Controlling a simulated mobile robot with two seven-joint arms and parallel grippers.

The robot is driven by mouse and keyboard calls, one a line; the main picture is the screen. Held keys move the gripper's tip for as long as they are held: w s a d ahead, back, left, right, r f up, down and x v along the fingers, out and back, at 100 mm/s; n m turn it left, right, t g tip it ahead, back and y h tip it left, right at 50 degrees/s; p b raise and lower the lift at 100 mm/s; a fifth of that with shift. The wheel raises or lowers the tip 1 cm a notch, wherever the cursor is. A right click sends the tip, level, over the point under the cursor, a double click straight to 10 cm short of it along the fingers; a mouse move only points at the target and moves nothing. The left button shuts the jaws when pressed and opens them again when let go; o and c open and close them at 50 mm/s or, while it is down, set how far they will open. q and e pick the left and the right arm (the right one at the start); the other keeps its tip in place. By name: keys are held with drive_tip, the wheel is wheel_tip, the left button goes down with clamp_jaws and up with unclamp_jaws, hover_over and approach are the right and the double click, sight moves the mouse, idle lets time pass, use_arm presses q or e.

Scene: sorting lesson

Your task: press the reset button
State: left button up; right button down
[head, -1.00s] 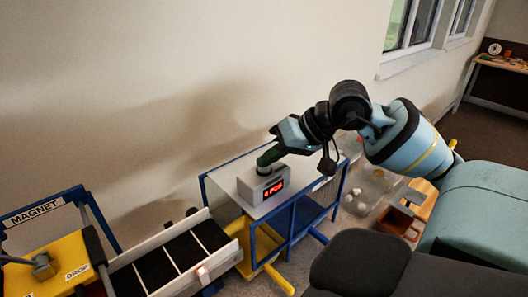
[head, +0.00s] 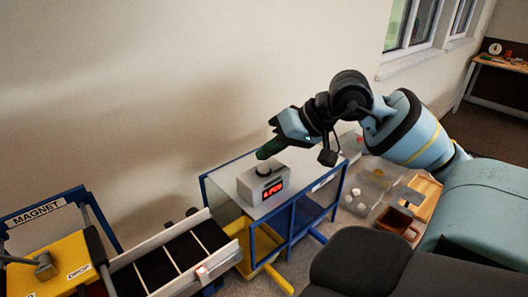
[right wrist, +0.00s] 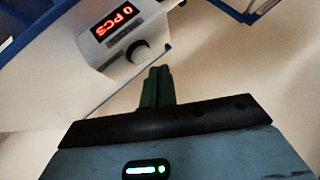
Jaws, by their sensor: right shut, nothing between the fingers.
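A light grey counter box (head: 247,186) sits on the glass-topped blue frame, with a red lit display on its front. The right wrist view shows the box (right wrist: 98,38) with the display reading "0 PCS". The fingers (right wrist: 157,74) appear beside the button in the right wrist view. My left gripper is out of view.
A conveyor (head: 172,258) with white side rails runs to the lower left. A brown container (head: 396,222) and clear bins are at the right. The wall is close behind the box.

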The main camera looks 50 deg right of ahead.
sight(269, 168)
drive_tip(key=shift+r+p, duration=0.7)
drive_tip(key=shift+r, duration=1.65)
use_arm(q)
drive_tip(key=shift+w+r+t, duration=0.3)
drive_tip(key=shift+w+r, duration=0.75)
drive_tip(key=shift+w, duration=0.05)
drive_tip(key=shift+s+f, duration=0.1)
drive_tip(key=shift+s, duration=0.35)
